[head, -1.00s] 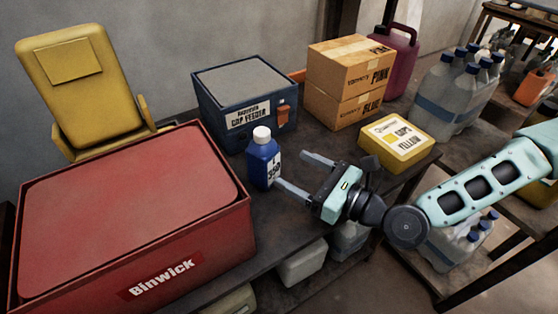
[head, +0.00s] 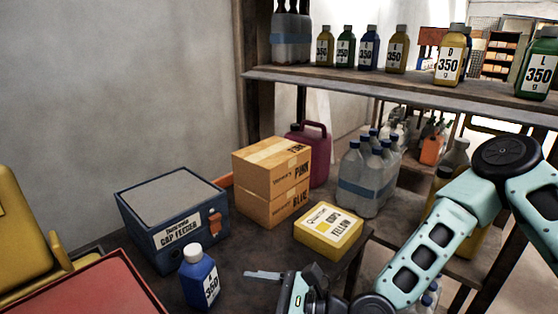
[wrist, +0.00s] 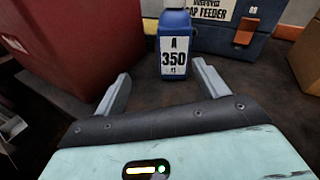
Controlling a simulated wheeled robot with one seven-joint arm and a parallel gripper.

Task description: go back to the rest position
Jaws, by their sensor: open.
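My gripper (wrist: 160,90) is open and empty. In the head view it shows at the bottom, with one finger (head: 263,275) in sight and the other cut off or hidden. A blue bottle (head: 200,278) with a white cap and a label reading 350 g stands upright on the dark table (head: 240,258), left of the finger. In the wrist view the blue bottle (wrist: 173,50) stands ahead of the fingertips, apart from them, between their lines.
A blue cap feeder box (head: 172,215), stacked cardboard boxes (head: 270,180) and a yellow caps box (head: 328,230) stand on the table. A red Binwick bin (head: 85,290) is at lower left. A shelf (head: 400,90) holds several labelled bottles. Wrapped clear bottles (head: 365,185) stand behind.

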